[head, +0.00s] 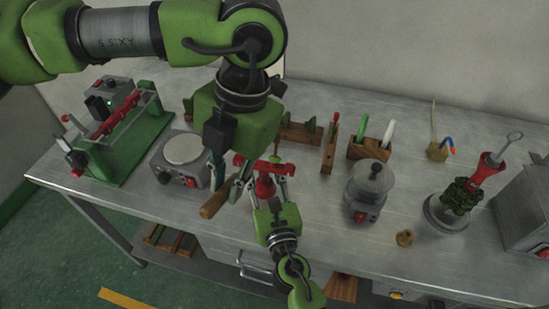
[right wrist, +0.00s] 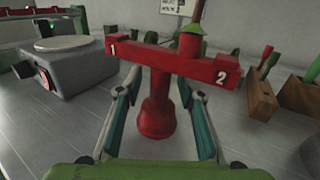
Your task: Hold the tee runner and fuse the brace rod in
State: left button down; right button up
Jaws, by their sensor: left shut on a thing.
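The red tee runner (right wrist: 155,110) stands upright, with a crossbar marked 1 and 2 and a round stem on a wider foot. In the head view the tee runner (head: 264,180) is partly covered by my arms. My right gripper (right wrist: 160,85) is open, one finger on each side of the stem, with gaps showing. My left gripper (head: 230,183) is shut on a wooden-handled tool (head: 215,203), just left of the tee. A green cone with a brown stick (right wrist: 198,14) above it sits at the crossbar's red collar; I cannot tell whether it is the brace rod.
A hot plate (head: 183,150) and a green fixture with red parts (head: 130,145) stand at left. Wooden racks (head: 369,150), a lidded pot (head: 368,185) and a stand with a green cluster (head: 460,195) are at right.

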jog(key=s, duration=0.3)
jog(key=s+d, duration=0.1)
jog(key=s, duration=0.3)
jog(key=s+d, duration=0.1)
jog(key=s, duration=0.3)
jog(key=shift+s+d, duration=0.1)
jog(key=shift+s, duration=0.35)
